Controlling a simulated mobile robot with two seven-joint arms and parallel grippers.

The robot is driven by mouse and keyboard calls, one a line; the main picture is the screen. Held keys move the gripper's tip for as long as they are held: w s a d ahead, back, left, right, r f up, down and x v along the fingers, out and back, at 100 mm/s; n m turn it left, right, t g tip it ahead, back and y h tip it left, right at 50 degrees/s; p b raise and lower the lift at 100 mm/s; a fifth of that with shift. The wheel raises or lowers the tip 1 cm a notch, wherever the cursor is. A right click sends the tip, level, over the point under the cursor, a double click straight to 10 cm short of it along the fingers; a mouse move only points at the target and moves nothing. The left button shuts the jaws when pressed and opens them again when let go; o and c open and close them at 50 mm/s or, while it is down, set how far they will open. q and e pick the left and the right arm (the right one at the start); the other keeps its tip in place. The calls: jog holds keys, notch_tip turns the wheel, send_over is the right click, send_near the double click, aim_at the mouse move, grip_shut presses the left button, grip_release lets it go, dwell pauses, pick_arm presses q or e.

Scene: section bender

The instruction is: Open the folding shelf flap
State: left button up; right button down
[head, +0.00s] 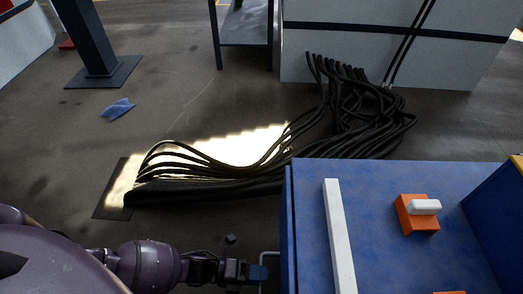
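A blue cabinet or machine top (385,210) fills the lower right of the head view. Its left side drops away steeply, and a narrow dark blue edge (287,225) runs along it. I cannot make out for sure which part is the folding shelf flap. A thin pale metal bar (267,254) sticks out low at that left side. My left gripper (258,272) is at the bottom, just left of the blue side and close to the metal bar. Whether it touches the bar or is open cannot be told. My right gripper is out of view.
On the blue top lie a long white strip (339,235) and an orange block with a white piece (418,212). Thick black cables (220,178) run across the floor behind. A dark post (92,40) stands back left. The floor at left is mostly clear.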

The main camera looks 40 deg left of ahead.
pick_arm(q)
jog(key=shift+w+d, duration=0.15)
jog(key=shift+d, duration=0.15)
jog(key=shift+c, duration=0.2)
grip_shut()
